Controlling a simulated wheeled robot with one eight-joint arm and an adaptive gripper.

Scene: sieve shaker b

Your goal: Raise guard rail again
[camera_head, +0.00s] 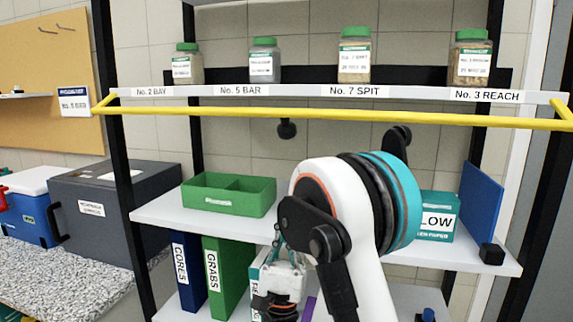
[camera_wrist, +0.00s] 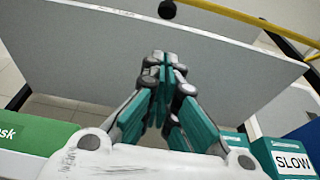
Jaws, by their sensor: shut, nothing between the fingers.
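The yellow guard rail (camera_head: 330,115) runs across the front of the top shelf (camera_head: 300,93), level with or just below its label strip in the head view. Short yellow end arms join it at both sides. A piece of the rail (camera_wrist: 262,22) crosses the upper right of the wrist view. My gripper (camera_wrist: 164,62) is shut and empty, its teal fingers together and pointing up toward a pale shelf panel. In the head view my gripper (camera_head: 279,238) is low in front of the middle shelf, partly hidden by my arm. It appears apart from the rail.
Several green-lidded jars (camera_head: 355,55) stand on the top shelf behind the rail. A black knob (camera_head: 287,129) hangs below it. The middle shelf (camera_head: 155,212) holds a green divided tray (camera_head: 228,207), a teal box (camera_head: 440,228) and a blue panel (camera_head: 481,199). Binders (camera_head: 226,275) stand underneath.

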